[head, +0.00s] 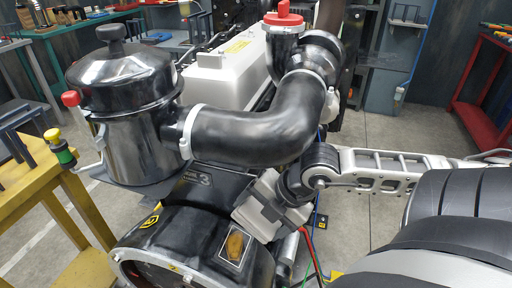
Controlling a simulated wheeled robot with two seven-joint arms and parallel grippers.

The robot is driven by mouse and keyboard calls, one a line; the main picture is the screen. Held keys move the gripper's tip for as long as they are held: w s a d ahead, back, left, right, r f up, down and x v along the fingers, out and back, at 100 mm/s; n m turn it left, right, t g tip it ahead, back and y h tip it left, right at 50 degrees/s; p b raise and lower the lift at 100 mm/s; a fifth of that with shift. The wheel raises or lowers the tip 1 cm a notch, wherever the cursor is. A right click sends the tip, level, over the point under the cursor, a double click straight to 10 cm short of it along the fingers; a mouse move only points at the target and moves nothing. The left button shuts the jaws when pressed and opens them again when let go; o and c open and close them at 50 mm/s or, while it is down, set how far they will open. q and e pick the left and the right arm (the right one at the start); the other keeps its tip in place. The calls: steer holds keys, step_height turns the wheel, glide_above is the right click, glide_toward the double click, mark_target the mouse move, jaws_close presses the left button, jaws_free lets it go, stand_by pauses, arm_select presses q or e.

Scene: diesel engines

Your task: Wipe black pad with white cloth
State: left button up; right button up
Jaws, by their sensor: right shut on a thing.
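My right gripper (256,212) comes in from the right and points down and left over the engine's black front part. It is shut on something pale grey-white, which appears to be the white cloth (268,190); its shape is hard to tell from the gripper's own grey. A flat black surface with pale lettering (208,184) lies just left of the gripper and may be the black pad. I cannot tell whether the cloth touches it. My left gripper is not in view.
A thick black curved pipe (250,135) arches just above my right gripper, joining a black canister (125,110) at the left. A rounded black housing (180,245) with an orange badge (235,243) lies below. A yellow bench (35,185) stands left. Floor shows at right.

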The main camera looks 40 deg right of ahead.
mark_target(239, 235)
steer(key=b+x, duration=0.3)
steer(key=b, duration=0.1)
steer(key=shift+s+f, duration=0.1)
steer(key=shift+f, duration=0.25)
steer(key=shift+w+a+f+b, duration=0.15)
steer(key=shift+w+f+b, duration=0.3)
steer(key=shift+b, duration=0.75)
steer(key=shift+f+b, duration=0.25)
steer(key=shift+b, duration=0.1)
steer(key=shift+w+a, duration=0.1)
arm_select(q)
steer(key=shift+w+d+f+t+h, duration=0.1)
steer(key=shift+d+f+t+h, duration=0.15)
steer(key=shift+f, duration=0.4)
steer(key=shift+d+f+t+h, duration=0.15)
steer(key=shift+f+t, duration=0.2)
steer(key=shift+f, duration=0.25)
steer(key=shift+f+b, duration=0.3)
steer(key=shift+b, duration=0.1)
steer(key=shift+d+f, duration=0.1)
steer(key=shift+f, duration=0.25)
arm_select(e)
steer(key=shift+w+f, duration=0.1)
steer(key=shift+f, duration=0.05)
